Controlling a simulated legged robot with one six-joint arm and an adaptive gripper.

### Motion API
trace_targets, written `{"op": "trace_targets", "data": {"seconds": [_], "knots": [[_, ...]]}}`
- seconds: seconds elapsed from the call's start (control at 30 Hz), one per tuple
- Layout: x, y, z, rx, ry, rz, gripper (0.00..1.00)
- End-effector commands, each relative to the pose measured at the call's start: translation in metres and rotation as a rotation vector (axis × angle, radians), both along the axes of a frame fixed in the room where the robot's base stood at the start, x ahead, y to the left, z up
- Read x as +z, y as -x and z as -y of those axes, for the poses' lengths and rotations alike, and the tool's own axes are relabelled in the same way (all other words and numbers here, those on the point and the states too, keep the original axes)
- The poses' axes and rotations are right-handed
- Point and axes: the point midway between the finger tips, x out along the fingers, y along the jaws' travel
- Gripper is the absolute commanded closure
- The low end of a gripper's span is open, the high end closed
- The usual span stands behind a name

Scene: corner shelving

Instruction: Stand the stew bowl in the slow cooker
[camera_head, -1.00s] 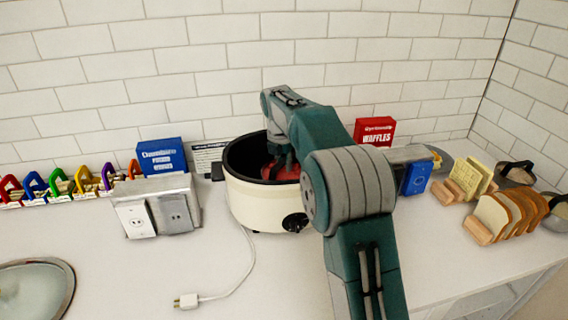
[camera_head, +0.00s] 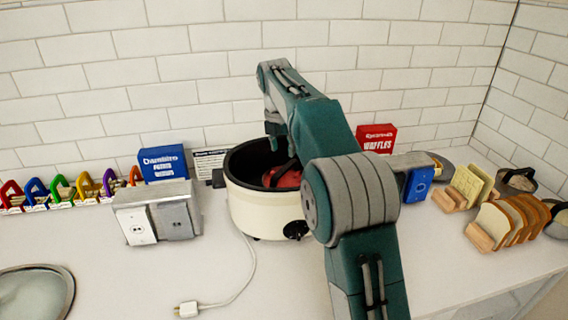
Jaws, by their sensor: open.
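The slow cooker (camera_head: 262,206) is a cream pot with a black rim and a dark knob, standing on the counter against the tiled wall. The red stew bowl (camera_head: 289,179) is inside it, partly hidden by the cooker's wall and my arm. A dark curved piece shows at the bowl, perhaps a handle. I cannot tell if the bowl stands level on the cooker's floor. My gripper (camera_head: 273,147) is above the cooker's opening, apart from the bowl, open and empty; its fingertips are small and dark against the pot's inside.
An outlet box (camera_head: 157,213) stands left of the cooker, with a white cord and plug (camera_head: 187,309) on the counter in front. Blue (camera_head: 163,164) and red (camera_head: 376,138) boxes stand along the wall. Bread slices in a rack (camera_head: 508,222) are at right.

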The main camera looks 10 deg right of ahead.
Motion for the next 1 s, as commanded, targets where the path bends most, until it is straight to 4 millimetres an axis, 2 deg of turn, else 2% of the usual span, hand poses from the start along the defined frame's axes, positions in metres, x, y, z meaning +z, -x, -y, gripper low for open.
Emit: {"op": "trace_targets", "data": {"seconds": [0.1, 0.2, 0.57, 0.67, 0.8, 1.0], "knots": [[0.021, 0.002, -0.002, 0.0, 0.0, 0.001, 0.42], [0.032, 0.003, -0.004, 0.0, -0.001, 0.001, 0.42], [0.045, 0.011, -0.004, -0.039, -0.006, 0.012, 0.42], [0.058, 0.028, -0.002, -0.158, -0.028, 0.047, 0.42], [0.075, 0.067, 0.001, -0.411, -0.082, 0.114, 0.42], [0.086, 0.128, 0.005, -0.781, -0.181, 0.198, 0.42]]}}
